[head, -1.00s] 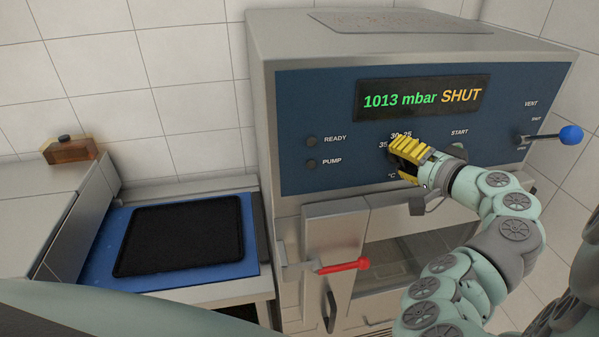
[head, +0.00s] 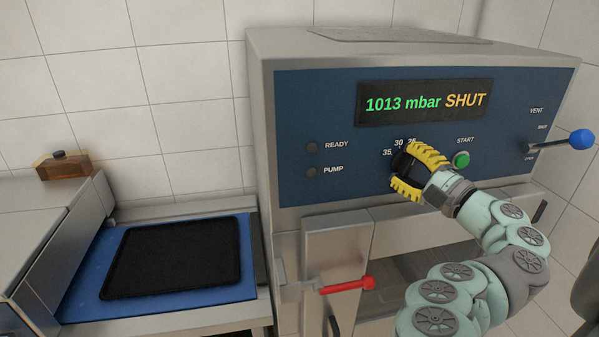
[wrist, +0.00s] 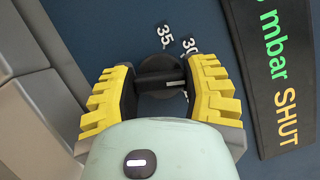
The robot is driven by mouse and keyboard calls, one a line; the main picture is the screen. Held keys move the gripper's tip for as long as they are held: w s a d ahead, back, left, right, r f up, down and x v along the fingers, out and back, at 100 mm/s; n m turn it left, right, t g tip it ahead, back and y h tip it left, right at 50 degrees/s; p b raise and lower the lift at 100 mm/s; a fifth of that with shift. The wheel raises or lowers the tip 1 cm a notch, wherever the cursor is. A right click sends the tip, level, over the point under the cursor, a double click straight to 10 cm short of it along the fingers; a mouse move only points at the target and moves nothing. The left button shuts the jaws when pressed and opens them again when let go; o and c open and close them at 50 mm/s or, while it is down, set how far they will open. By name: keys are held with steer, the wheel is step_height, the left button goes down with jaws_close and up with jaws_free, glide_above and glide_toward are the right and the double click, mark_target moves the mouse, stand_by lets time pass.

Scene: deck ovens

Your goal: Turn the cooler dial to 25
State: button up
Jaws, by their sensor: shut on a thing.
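The cooler dial (head: 401,161) is a round black knob on the blue oven panel. The labels 35, 30 and 25 show above it in the head view; its lower right is covered by my gripper. My gripper (head: 407,168), with yellow ribbed fingers, is shut on the dial, one finger above and one below. In the wrist view the dial's grip bar (wrist: 158,80) lies between the two fingers. A white mark on the bar points right, past the 30 label. I cannot tell which number it meets, as a finger covers that side.
A green START button (head: 461,160) sits close right of my gripper. A blue-knobbed vent lever (head: 580,139) sticks out at far right. A red-tipped door handle (head: 366,283) is below. The display (head: 425,102) reads 1013 mbar SHUT. A black tray (head: 170,258) lies at left.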

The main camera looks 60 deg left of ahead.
mark_target(412, 169)
steer(key=shift+m, duration=0.4)
steer(key=o, duration=1.2)
steer(key=shift+d, duration=0.1)
steer(key=d, duration=0.3)
steer(key=d+f, duration=0.1)
steer(key=d, duration=0.1)
steer(key=shift+d, duration=0.2)
steer(key=d, duration=0.6)
steer(key=shift+d+f, duration=0.2)
steer(key=shift+f, duration=0.1)
steer(key=shift+s, duration=0.1)
